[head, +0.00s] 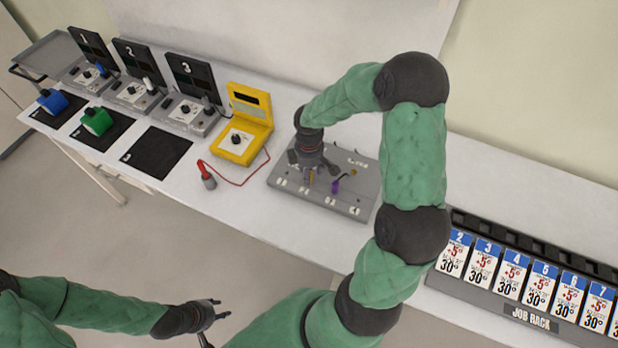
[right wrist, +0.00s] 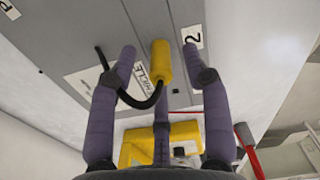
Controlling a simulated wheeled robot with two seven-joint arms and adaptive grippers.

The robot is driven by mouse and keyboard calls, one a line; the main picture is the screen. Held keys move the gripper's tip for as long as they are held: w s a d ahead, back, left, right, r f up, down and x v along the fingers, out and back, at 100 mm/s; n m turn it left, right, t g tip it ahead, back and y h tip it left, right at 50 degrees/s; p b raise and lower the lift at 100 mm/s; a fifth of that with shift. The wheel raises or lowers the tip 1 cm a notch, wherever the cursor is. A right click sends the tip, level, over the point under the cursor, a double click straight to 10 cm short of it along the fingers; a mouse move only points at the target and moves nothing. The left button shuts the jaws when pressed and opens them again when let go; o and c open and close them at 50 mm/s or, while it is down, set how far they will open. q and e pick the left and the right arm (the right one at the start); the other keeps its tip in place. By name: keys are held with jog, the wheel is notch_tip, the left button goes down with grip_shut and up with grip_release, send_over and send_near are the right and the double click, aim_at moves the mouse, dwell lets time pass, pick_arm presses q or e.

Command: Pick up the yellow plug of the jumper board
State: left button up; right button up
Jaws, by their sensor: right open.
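My right gripper (head: 314,174) points down over the board and hides most of the yellow plug in the head view. In the right wrist view the yellow plug (right wrist: 161,63), with a black lead curving from it, sits between the spread fingers of my right gripper (right wrist: 159,56). Gaps show on both sides of the plug, so the gripper is open around it. My left gripper (head: 214,318) is open and empty, low in front of the bench.
A yellow meter (head: 250,112) with a red-leaded probe (head: 207,178) stands left of the board. Three numbered stations (head: 190,112), black mats (head: 156,153), a blue block (head: 53,101) and a green block (head: 97,121) are farther left. A job rack (head: 528,317) is at the right.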

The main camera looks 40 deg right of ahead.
jog(key=shift+f, duration=0.7)
grip_shut()
jog(key=shift+r, duration=0.1)
